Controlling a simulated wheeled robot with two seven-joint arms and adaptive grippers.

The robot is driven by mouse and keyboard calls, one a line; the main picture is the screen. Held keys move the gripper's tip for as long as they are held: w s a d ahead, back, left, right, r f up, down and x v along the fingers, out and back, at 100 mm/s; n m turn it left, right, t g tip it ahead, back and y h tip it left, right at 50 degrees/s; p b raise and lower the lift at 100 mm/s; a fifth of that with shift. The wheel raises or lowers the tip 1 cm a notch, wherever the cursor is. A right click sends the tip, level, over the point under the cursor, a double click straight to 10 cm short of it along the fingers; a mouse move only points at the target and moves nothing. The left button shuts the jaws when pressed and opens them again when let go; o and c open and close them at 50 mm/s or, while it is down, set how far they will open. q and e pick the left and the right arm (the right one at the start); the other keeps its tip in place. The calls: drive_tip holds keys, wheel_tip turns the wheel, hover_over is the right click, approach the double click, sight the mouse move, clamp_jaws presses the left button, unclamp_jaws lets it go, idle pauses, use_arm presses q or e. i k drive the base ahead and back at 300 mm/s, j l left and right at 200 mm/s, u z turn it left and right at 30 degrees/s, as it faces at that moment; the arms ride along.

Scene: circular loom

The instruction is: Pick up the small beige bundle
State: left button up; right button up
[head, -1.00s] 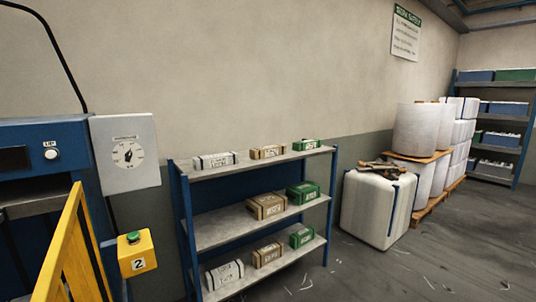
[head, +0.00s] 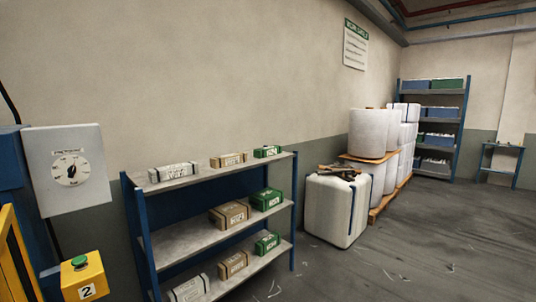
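Several small bundles stand on a blue three-level shelf rack (head: 215,177) in the head view. Three are beige: a small beige bundle (head: 228,160) in the middle of the top shelf, a larger-looking one (head: 229,214) on the middle shelf, and one (head: 233,264) on the bottom shelf. White bundles (head: 174,171) are at the left of the top and bottom shelves. Green bundles (head: 267,151) are at the right of each shelf. Neither of my grippers shows in the view.
A yellow button box marked 2 (head: 84,278) and a grey dial box (head: 69,168) are at the left. A white bale (head: 335,212) and wrapped rolls on pallets stand right of the rack. The grey floor (head: 430,240) at the right is mostly clear, with thin scraps.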

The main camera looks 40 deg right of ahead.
sight(220, 162)
drive_tip(key=i+l+z, duration=0.1)
drive_tip(key=l, duration=0.3)
drive_tip(key=i+l, duration=0.3)
drive_tip(key=i+l+z, duration=0.15)
drive_tip(key=l, duration=0.35)
drive_tip(key=i, duration=0.1)
